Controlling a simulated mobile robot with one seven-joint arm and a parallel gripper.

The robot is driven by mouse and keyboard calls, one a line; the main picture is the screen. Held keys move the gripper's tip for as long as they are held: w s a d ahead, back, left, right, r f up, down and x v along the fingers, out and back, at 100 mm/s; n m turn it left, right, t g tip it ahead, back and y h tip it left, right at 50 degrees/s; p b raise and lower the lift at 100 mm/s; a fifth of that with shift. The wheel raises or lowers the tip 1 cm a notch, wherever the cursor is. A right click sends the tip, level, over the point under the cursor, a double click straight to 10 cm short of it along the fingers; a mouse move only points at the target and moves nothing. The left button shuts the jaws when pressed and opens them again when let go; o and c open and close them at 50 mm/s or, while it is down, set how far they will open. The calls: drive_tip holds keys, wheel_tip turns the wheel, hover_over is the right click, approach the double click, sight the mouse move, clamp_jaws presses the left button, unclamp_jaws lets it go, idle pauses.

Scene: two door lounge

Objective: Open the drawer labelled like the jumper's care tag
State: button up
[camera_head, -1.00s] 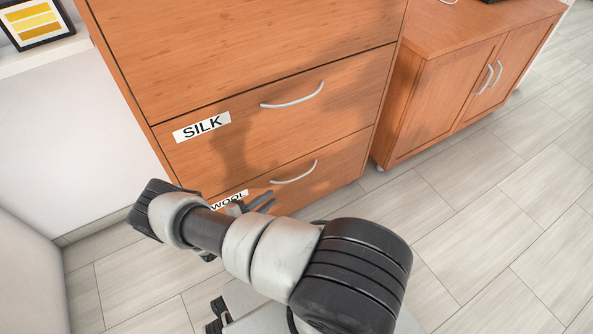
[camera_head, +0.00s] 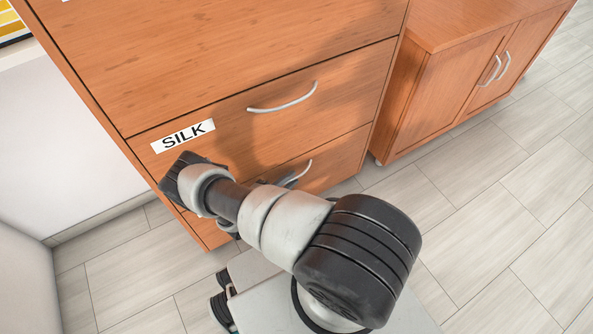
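A wooden chest of drawers (camera_head: 215,60) stands ahead. Its middle visible drawer (camera_head: 340,85) bears a "SILK" label (camera_head: 183,136) and a curved metal handle (camera_head: 283,101). The drawer below (camera_head: 335,160) has a similar handle (camera_head: 300,173), partly covered by my arm; its label is hidden now, though it read "WOOL" a second ago. Both drawers look shut. My gripper (camera_head: 285,180) is mostly hidden behind my arm, by the lower drawer's handle. I cannot tell whether it touches the handle or how its fingers stand. No jumper or care tag is in view.
A low wooden cabinet (camera_head: 440,100) with two door handles stands to the right of the chest. A white wall (camera_head: 75,140) is on the left. Light tiled floor (camera_head: 480,220) is clear at the right and front right.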

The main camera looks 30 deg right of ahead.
drive_tip(key=shift+x, duration=0.9)
clamp_jaws()
drive_tip(key=shift+s, duration=0.15)
